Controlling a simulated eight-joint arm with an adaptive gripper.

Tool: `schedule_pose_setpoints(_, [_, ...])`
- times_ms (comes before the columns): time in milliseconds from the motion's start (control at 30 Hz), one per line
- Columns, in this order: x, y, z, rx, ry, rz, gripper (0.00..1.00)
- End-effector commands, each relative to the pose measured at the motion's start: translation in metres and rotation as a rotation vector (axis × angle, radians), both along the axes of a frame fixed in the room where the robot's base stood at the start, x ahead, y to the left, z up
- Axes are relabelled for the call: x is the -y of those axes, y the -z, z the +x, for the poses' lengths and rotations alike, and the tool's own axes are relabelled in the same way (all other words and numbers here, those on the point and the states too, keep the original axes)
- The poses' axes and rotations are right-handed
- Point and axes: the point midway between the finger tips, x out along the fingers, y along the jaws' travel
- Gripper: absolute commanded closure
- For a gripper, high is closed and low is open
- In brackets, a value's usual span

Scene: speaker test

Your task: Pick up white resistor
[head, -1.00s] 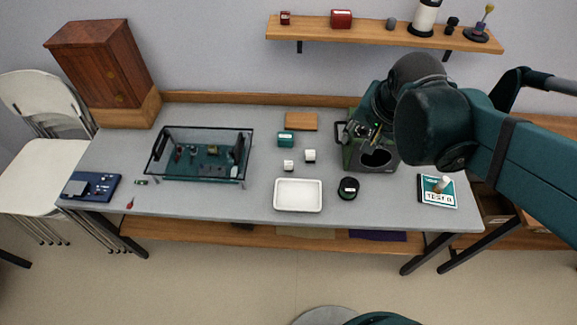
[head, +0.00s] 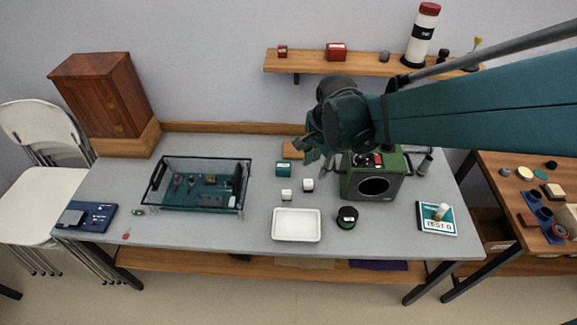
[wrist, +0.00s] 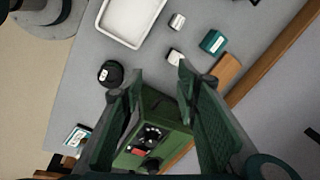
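Two small white blocks lie on the grey table near its middle; I cannot tell which is the white resistor. The left white block (head: 286,195) stands just behind the white tray, and the right white block (head: 307,185) is slightly behind it. In the wrist view they are the upper white block (wrist: 177,21) and the lower white block (wrist: 174,55). My gripper (head: 312,152) is above the table, behind the right block and beside the green box. In the wrist view, its fingers (wrist: 157,82) are spread and empty, with the green box seen between them.
A white tray (head: 297,236) lies in front of the blocks. A teal box (head: 283,169) is behind them. The green box (head: 372,188) and a black round container (head: 347,218) stand to the right. A glass-walled case (head: 160,180) is at left.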

Motion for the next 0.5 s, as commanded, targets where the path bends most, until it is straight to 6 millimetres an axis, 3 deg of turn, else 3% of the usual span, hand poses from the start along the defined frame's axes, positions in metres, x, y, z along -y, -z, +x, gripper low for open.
schedule_pose_setpoints(500, [-0.06,0.071,0.027,-0.126,0.275,0.011,0.68])
